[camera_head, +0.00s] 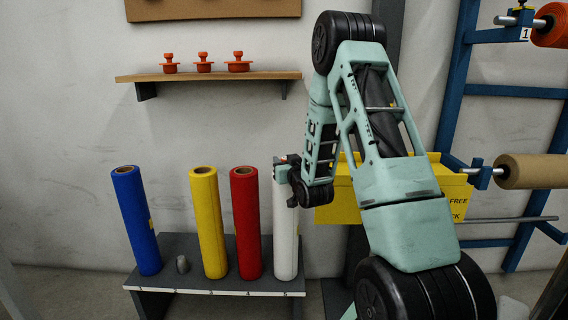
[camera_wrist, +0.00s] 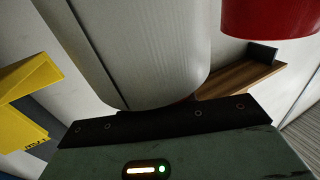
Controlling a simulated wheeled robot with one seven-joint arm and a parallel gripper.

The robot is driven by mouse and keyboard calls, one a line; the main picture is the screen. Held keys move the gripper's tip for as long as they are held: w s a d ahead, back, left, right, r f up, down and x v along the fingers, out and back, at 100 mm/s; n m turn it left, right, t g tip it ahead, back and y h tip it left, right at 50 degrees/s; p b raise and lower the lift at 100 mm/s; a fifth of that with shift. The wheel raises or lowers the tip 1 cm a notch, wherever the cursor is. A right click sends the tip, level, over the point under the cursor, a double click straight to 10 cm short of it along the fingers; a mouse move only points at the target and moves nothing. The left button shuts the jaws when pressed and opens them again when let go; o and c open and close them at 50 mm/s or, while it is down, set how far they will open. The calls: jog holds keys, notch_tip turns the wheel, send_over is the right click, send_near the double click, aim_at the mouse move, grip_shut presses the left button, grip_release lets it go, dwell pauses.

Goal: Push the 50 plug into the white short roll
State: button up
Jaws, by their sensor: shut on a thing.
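The white roll (camera_head: 286,228) stands upright on the grey bench, rightmost in the row. It fills the middle of the wrist view (camera_wrist: 135,50), its end close to the dark jaw edge. My gripper (camera_head: 285,168) is at the top of this roll and covers its opening. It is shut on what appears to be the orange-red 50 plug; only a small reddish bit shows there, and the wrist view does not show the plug. How far the plug sits in the roll is hidden.
A red roll (camera_head: 246,222), a yellow roll (camera_head: 208,225) and a blue roll (camera_head: 137,222) stand left of it on the bench (camera_head: 225,284). Three orange-red plugs (camera_head: 204,63) sit on the wooden shelf (camera_head: 210,76). A yellow box (camera_head: 335,205) is close on the right.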

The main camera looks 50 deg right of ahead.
jog(key=shift+s+f, duration=0.1)
jog(key=shift+f, duration=0.45)
jog(key=o, duration=1)
jog(key=shift+a+f, duration=0.1)
jog(key=shift+o, duration=0.2)
jog(key=shift+s, duration=0.1)
jog(key=r+p+v, duration=0.1)
jog(key=p+v, duration=0.9)
jog(key=v, duration=0.1)
jog(key=shift+s, duration=0.3)
jog(key=shift+s+r, duration=0.1)
